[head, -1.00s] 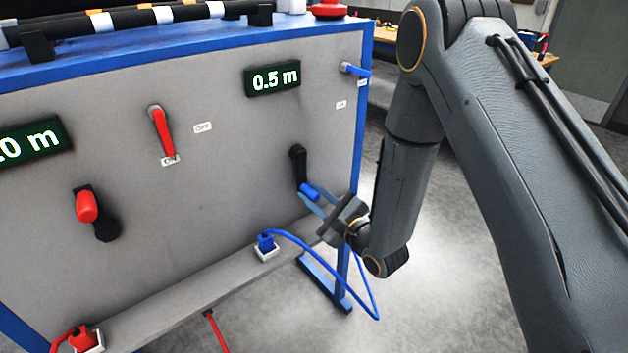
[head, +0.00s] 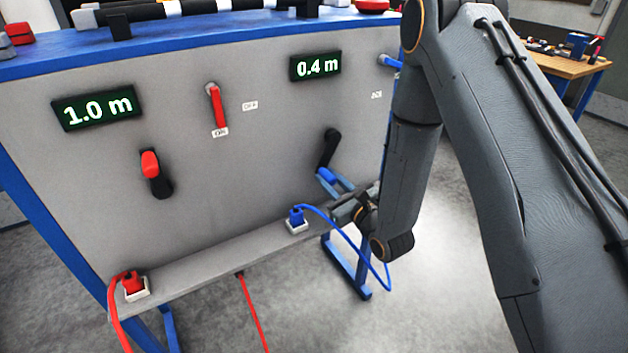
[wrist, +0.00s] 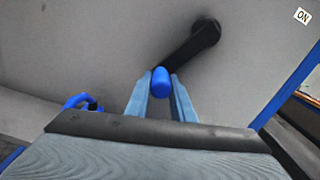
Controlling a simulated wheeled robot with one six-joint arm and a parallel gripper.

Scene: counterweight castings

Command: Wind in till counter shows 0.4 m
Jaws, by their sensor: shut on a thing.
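The right counter (head: 316,65) on the grey panel reads 0.4 m in the head view. Below it is a black crank (head: 331,146) with a blue handle (head: 327,175). My gripper (head: 335,184) is shut on the blue handle at the crank's lower end. In the wrist view the handle (wrist: 161,83) sits between the two light blue fingers (wrist: 160,98), and the black crank arm (wrist: 193,44) runs up and right from it. The fingers' contact with the handle is partly hidden in the head view.
A left counter (head: 98,108) reads 1.0 m, above a red-handled crank (head: 152,166). A red lever (head: 217,107) points down to ON. A blue lever (head: 389,62) is at the right edge. A blue cable (head: 345,237) loops below my gripper from a blue plug (head: 296,216).

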